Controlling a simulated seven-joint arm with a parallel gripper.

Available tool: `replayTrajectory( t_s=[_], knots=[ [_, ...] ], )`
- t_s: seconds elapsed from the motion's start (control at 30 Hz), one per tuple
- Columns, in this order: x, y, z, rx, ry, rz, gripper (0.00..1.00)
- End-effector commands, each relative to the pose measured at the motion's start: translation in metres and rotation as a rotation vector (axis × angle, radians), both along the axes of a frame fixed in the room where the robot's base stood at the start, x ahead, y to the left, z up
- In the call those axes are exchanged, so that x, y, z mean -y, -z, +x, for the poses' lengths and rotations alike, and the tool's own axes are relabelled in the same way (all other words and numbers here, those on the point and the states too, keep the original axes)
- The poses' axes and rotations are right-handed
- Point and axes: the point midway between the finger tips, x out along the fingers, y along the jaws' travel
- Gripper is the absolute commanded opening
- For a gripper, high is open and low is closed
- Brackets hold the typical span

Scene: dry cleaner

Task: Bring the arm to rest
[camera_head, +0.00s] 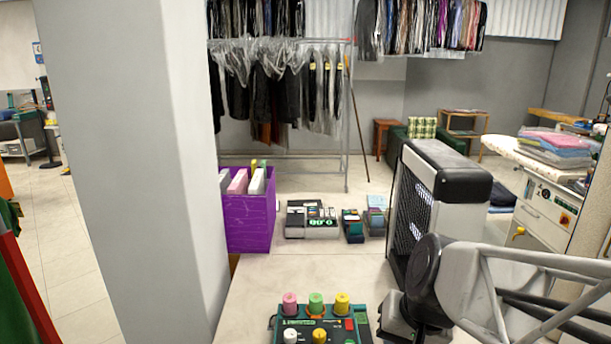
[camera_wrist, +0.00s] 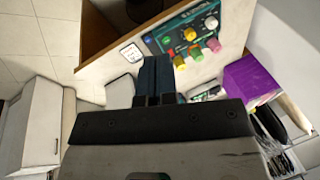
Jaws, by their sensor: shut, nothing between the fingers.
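My gripper (camera_wrist: 156,72) shows in the wrist view as two dark fingers side by side, shut with nothing between them. The fingers point toward a pale counter top and hold clear of the green device with coloured knobs (camera_wrist: 184,36). In the head view my grey arm comes in from the lower right, with a dark round joint over the counter's right side. I cannot make out the fingertips in the head view.
The green knob device (camera_head: 318,328) stands at the counter's front. A purple box (camera_head: 248,222) with upright items stands at back left, beside a white pillar (camera_head: 140,150). A card terminal (camera_head: 312,219) stands behind. A black-and-white machine (camera_head: 440,190) stands right, close to my arm. The counter middle (camera_head: 320,268) is clear.

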Motion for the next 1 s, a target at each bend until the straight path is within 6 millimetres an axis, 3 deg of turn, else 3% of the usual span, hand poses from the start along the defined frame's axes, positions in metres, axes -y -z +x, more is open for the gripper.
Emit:
replayTrajectory(
  t_s=[0.1, 0.33, 1.0],
  knots=[
    [0.015, -0.012, -0.022, 0.018, -0.075, -0.112, 0.0],
    [0.037, -0.025, -0.047, 0.031, -0.158, -0.264, 0.0],
    [0.041, -0.028, -0.052, 0.031, -0.174, -0.295, 0.0]
  ],
)
